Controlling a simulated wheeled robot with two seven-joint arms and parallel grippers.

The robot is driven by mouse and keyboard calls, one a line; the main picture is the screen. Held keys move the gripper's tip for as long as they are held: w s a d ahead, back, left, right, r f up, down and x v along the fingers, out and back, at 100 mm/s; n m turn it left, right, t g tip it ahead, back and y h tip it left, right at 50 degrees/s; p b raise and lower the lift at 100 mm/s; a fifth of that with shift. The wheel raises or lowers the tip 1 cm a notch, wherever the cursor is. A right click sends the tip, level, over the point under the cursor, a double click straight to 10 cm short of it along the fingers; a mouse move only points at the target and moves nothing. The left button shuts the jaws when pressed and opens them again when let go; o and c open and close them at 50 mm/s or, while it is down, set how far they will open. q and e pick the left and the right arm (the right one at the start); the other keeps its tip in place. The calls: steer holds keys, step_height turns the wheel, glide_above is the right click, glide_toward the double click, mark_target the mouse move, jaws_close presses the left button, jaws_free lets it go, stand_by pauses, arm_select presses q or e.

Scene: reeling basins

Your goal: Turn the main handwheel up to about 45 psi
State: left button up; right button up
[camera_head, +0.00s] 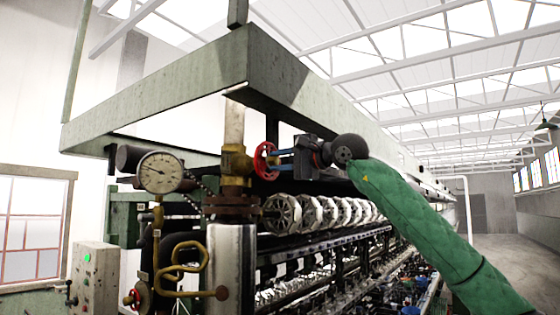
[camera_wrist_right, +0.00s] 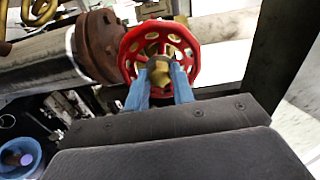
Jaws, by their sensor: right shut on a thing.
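The main handwheel (camera_head: 265,161) is red and sits on the right side of a brass valve (camera_head: 236,165) on the upright pipe. In the right wrist view the red handwheel (camera_wrist_right: 196,50) shows with holes around its face and a brass hub. My right gripper (camera_head: 278,154) has its blue fingers shut at the wheel; in the wrist view the fingers (camera_wrist_right: 160,80) lie either side of the hub. A round pressure gauge (camera_head: 160,172) stands left of the valve. Its needle shows, but the reading is too small to tell. My left gripper is not in view.
A green steel beam frame (camera_head: 190,85) hangs above the valve. A row of metal reels (camera_head: 315,212) runs back below my right arm. A curled brass pipe (camera_head: 180,265), a small red handwheel (camera_head: 130,297) and a control box (camera_head: 95,278) stand lower left. The aisle (camera_head: 505,260) at right is clear.

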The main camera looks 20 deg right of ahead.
steer(key=n, duration=0.5)
steer(key=shift+p, duration=0.3)
steer(key=n, duration=0.5)
steer(key=shift+a+f+p, duration=0.1)
steer(key=shift+f+p, duration=0.05)
steer(key=shift+p, duration=0.2)
steer(key=o, duration=0.8)
steer(key=shift+o, duration=0.2)
